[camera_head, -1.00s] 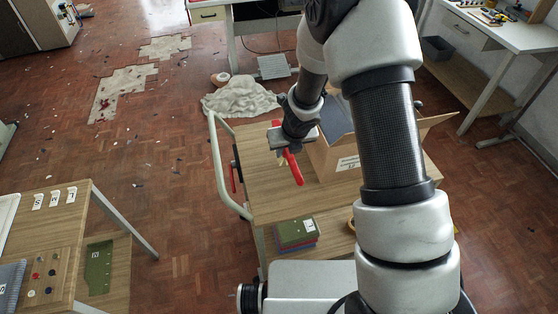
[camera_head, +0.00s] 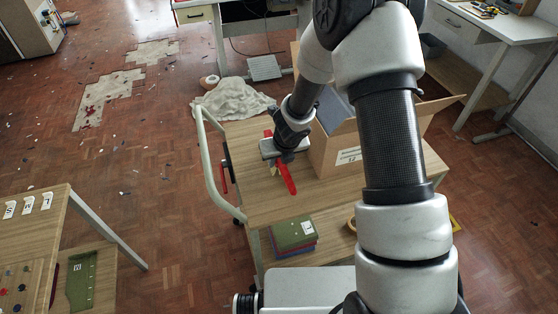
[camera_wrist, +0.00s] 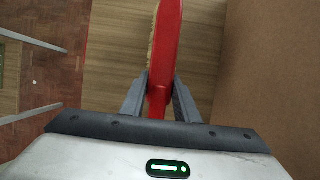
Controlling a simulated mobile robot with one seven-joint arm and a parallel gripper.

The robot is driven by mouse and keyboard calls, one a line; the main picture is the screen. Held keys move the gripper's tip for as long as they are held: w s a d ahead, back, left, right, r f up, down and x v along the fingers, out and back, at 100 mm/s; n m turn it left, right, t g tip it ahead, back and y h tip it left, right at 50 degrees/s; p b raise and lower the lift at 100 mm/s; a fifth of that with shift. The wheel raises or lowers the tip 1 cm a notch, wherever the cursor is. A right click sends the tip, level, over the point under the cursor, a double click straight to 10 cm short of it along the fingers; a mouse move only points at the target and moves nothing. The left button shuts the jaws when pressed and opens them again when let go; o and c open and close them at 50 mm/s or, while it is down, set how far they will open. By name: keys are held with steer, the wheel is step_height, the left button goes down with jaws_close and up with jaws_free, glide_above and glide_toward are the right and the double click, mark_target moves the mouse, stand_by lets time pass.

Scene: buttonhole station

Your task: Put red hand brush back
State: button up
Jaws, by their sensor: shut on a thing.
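The red hand brush (camera_head: 286,176) is in my gripper (camera_head: 278,162), above the wooden top of the trolley (camera_head: 248,199) in the head view. In the wrist view the brush (camera_wrist: 166,45) runs away from me between the two fingers of my gripper (camera_wrist: 160,92), which are shut on its narrow part. Pale bristles show along its left side. Whether the brush touches the trolley top is not clear from these views.
An open cardboard box (camera_head: 341,155) stands on the trolley right beside my gripper. Folded green cloth (camera_head: 293,233) lies on the lower shelf. A pale cloth heap (camera_head: 233,101) lies on the floor behind. A table with size cards (camera_head: 50,215) stands at left.

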steer(key=shift+s+f+b, duration=0.1)
steer(key=shift+f+b, duration=0.45)
steer(key=shift+f, duration=0.05)
jaws_close()
steer(key=o, duration=0.9)
jaws_free()
steer(key=shift+f, duration=0.1)
steer(key=shift+o, duration=0.2)
steer(key=shift+r+p, duration=0.3)
steer(key=shift+r, duration=0.05)
steer(key=p+v, duration=0.3)
steer(key=v, duration=0.3)
steer(key=p+v, duration=0.4)
steer(key=v, duration=0.3)
steer(key=shift+w, duration=0.25)
